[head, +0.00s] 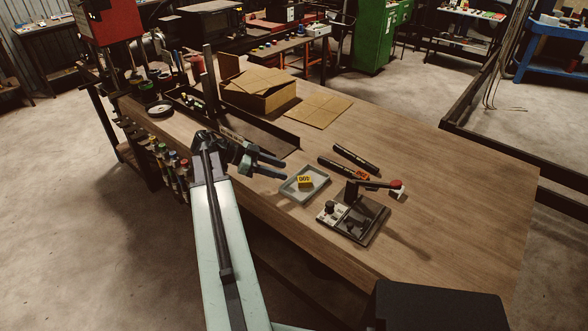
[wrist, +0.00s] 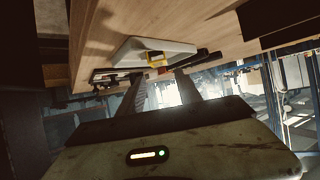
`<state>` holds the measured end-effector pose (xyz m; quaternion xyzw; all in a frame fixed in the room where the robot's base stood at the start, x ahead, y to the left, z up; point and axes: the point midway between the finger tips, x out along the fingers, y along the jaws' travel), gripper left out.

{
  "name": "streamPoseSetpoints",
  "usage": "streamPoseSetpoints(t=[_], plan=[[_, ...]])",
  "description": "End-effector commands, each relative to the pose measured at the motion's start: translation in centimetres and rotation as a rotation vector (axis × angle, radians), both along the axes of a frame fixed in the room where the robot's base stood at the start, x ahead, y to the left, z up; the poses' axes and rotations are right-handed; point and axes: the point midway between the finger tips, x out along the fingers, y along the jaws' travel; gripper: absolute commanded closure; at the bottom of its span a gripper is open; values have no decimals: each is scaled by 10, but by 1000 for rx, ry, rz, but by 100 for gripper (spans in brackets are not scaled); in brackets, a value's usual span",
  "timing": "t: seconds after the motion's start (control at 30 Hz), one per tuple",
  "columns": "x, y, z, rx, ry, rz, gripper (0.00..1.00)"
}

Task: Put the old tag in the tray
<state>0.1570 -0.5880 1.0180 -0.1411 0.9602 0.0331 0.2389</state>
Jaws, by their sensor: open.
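A yellow tag (head: 305,181) with dark marks lies in the small grey tray (head: 300,196) near the table's front edge; I cannot tell whether it is the old tag. My gripper (head: 284,168) is open and empty, just left of the tray and apart from it. In the wrist view, the tag (wrist: 156,57) and the pale tray (wrist: 130,50) show beyond the gap between my fingers (wrist: 162,88). An orange-red piece (head: 362,175) sits at the end of a black bar beside the tray.
A dark lever fixture (head: 355,215) with a red knob (head: 396,184) stands right of the tray. Another black bar (head: 356,160) lies behind. A cardboard box (head: 259,94) and flat cardboard (head: 318,110) are farther back. The table's right side is clear.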

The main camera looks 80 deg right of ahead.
Motion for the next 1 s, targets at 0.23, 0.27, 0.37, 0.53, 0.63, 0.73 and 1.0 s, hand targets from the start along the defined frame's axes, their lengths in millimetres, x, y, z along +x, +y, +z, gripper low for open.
streamPoseSetpoints(t=[0.23, 0.27, 0.37, 0.53, 0.63, 0.73, 1.0], plan=[[19, 6, 11, 0, 0, -1, 59], [20, 6, 11, 0, 0, -1, 59], [20, 6, 10, 0, 0, -1, 59], [22, 7, 10, 5, -2, 5, 59], [53, 19, 0, 87, -24, 99, 59], [127, 56, -24, 297, -63, 349, 59], [341, 276, -91, 987, -34, 1349, 59]])
